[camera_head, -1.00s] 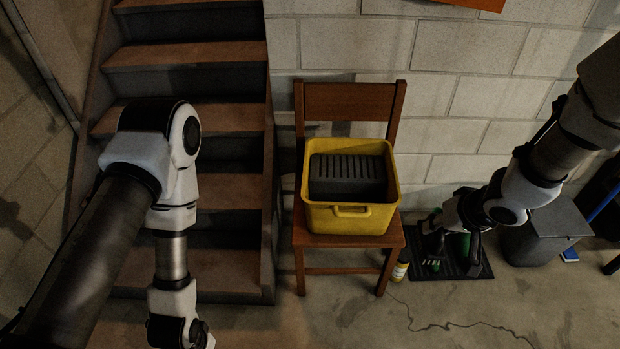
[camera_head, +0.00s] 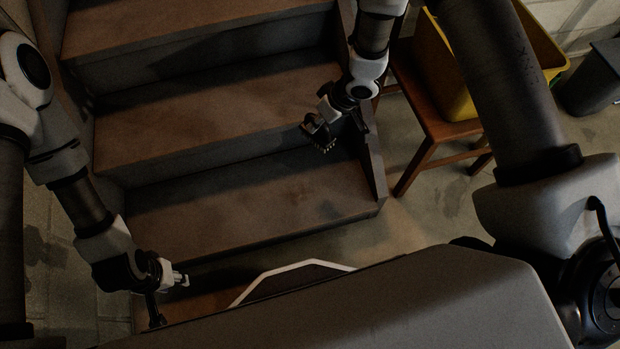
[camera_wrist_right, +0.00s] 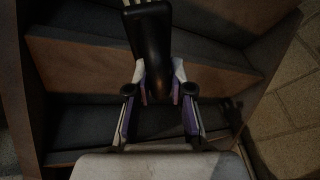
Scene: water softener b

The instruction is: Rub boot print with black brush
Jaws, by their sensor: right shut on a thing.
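My right gripper (camera_head: 340,122) is shut on the black brush (camera_head: 318,130). The brush is over the wooden stairs, its pale bristles pointing down near the lowest visible tread (camera_head: 250,205). In the right wrist view the brush's black handle (camera_wrist_right: 157,50) sits between the fingers (camera_wrist_right: 160,92), with pale bristles at the top edge. A faint dark smudge (camera_head: 330,208) shows on that tread; I cannot tell whether it is the boot print or a shadow. My left gripper (camera_head: 168,294) is empty at the lower left, its fingers apart.
A wooden chair (camera_head: 430,125) with a yellow tub (camera_head: 447,65) stands right of the stairs. A grey bin (camera_head: 592,85) is at the far right. The stair's side board (camera_head: 368,160) edges the treads beside my right gripper. Concrete floor (camera_head: 430,210) lies open near the chair.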

